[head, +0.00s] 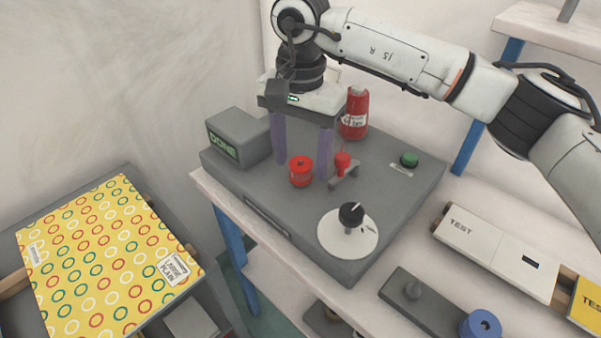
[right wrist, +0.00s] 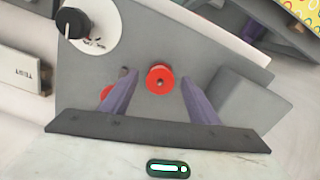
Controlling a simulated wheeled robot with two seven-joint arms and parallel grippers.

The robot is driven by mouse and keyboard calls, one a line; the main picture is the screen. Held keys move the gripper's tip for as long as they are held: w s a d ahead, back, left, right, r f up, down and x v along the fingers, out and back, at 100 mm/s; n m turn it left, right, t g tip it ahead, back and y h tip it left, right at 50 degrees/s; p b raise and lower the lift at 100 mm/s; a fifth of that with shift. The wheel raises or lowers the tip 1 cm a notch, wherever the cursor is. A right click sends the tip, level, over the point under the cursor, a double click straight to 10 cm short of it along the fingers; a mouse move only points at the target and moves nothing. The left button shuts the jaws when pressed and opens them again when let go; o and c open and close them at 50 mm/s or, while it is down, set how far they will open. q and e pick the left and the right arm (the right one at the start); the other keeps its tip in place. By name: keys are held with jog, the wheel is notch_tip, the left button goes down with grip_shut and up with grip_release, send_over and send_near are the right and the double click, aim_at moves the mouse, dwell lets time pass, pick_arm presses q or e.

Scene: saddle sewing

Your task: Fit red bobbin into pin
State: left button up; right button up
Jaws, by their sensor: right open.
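A red bobbin (head: 301,172) stands upright on the grey machine top (head: 385,190). It also shows in the right wrist view (right wrist: 160,80), with a small dark spot at its centre, perhaps the pin; I cannot tell whether it is seated fully. My right gripper (head: 302,168) points down and is open, its purple fingers on either side of the bobbin with gaps to both; it holds nothing. The gripper also shows in the right wrist view (right wrist: 159,77). My left gripper is not in view.
A small red part (head: 343,162) on a grey bracket stands just right of the fingers. A red bottle-shaped thing (head: 354,115) stands behind.

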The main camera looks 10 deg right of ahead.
jog(key=shift+c, duration=0.3)
jog(key=c, duration=1.2)
jog(key=shift+r, duration=0.1)
jog(key=shift+r, duration=0.1)
jog(key=shift+r+p, duration=1.7)
jog(key=shift+r, duration=0.8)
jog(key=shift+r, duration=0.1)
jog(key=shift+r+p, duration=1.3)
jog(key=shift+r, duration=0.6)
